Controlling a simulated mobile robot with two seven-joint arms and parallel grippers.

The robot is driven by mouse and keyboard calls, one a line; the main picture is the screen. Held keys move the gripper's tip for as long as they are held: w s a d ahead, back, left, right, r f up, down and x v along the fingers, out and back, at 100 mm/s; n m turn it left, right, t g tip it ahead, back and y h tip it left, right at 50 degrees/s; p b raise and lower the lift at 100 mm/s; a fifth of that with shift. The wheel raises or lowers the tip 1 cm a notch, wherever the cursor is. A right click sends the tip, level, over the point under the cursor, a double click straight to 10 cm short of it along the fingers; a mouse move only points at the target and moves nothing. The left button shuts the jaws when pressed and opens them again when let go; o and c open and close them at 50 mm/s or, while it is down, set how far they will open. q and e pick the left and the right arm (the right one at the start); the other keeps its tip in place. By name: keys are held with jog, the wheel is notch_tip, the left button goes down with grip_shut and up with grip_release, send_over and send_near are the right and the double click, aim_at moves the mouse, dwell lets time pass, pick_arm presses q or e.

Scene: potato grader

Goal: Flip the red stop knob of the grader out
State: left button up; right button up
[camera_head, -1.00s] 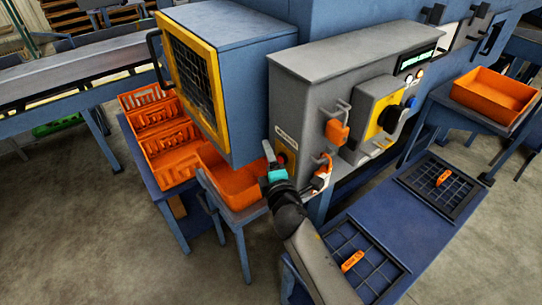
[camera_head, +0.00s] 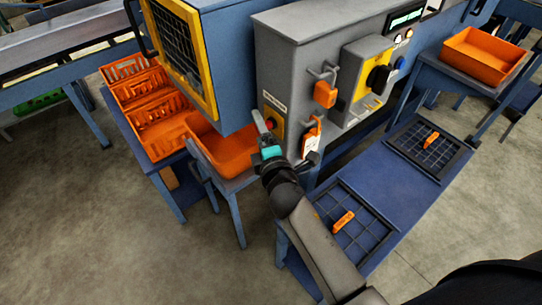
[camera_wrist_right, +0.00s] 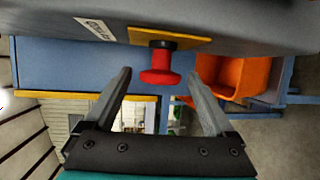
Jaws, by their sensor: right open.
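The red stop knob (camera_wrist_right: 160,68) is a mushroom-shaped button on a yellow plate (camera_wrist_right: 170,36) on the grey control box. In the right wrist view it stands between the two fingertips of my right gripper (camera_wrist_right: 160,78), with a visible gap on each side. The gripper is open and empty. In the head view my right gripper (camera_head: 264,130) is at the lower left of the grey control box (camera_head: 284,85), and its fingers and body partly hide the knob. My left gripper is not in view.
An orange padlock-shaped tag (camera_head: 325,94) and an orange-and-white tag (camera_head: 311,138) hang right of the knob. A black rotary switch (camera_head: 379,78) sits further right. An orange crate (camera_head: 228,150) stands below left. A blue bench (camera_head: 370,180) with grid frames lies below right.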

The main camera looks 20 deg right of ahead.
jog(key=s+r, duration=0.1)
jog(key=s, duration=1)
jog(key=shift+s+a+r+b, duration=0.15)
jog(key=shift+a+r+b, duration=0.2)
jog(key=shift+b, duration=0.1)
jog(key=shift+f, duration=0.15)
jog(key=s+f+m+g+y+b, duration=0.1)
jog(key=s+f+m+g+b, duration=0.3)
jog(key=f, duration=1.4)
jog(key=s+f+m+g+b, duration=0.25)
jog(key=s+f+b, duration=0.2)
jog(key=f, duration=1.25)
jog(key=s+d+f+m+g+b, duration=0.3)
jog(key=s+f+m+g, duration=0.1)
jog(key=s+f, duration=0.8)
jog(key=s+d+f+m+g+b, duration=0.3)
jog(key=s+f+m+g+b, duration=0.1)
jog(key=s+f, duration=0.8)
jog(key=shift+s+f+m+g, duration=0.4)
jog(key=shift+s+m, duration=0.25)
jog(key=shift+s, duration=0.35)
jog(key=shift+a, duration=0.1)
